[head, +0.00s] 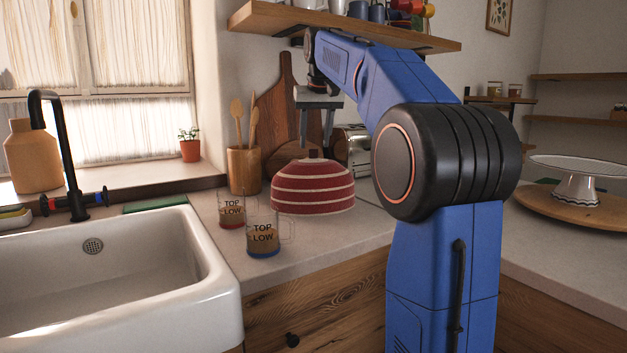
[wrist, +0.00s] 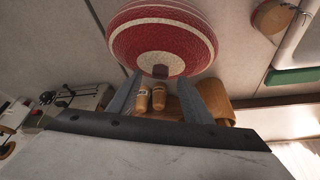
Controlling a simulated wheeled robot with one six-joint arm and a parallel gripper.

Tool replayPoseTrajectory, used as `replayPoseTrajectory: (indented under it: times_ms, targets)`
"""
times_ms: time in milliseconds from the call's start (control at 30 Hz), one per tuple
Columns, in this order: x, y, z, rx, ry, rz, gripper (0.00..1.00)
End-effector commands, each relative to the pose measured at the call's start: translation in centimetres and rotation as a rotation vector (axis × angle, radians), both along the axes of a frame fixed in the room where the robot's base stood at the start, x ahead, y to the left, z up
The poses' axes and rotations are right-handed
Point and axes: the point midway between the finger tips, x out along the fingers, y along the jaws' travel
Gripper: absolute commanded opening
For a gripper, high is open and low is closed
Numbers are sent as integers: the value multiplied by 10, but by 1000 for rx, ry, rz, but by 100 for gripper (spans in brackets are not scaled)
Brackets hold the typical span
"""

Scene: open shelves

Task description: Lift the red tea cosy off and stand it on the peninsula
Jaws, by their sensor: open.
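The red tea cosy (head: 313,190) is a dome with cream stripes, standing on the counter against the back wall area. My gripper (head: 316,143) points down above its top, with its two fingers apart and empty. Whether the fingers touch the knob cannot be told. What is under the cosy is hidden. The right-hand counter (head: 555,265), perhaps the peninsula, has bare surface at its front.
Two glass mugs, one red-based (head: 232,212) and one blue-based (head: 263,240), stand in front-left of the cosy. A utensil crock (head: 243,172), cutting board (head: 287,100) and toaster (head: 356,150) are close behind. A shelf (head: 340,27) hangs above. A cake stand (head: 577,185) occupies the right counter.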

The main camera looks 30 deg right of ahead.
Motion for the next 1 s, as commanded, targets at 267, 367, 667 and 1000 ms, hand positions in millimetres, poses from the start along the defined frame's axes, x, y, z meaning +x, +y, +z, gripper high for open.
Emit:
replayPoseTrajectory:
  times_ms: [267,367,667,1000]
  targets:
    - [10,-3,-24,0,0,0,45]
    - [10,-3,-23,0,-1,0,45]
    - [10,-3,-23,0,-1,0,5]
    - [6,-1,-16,-1,-2,1,5]
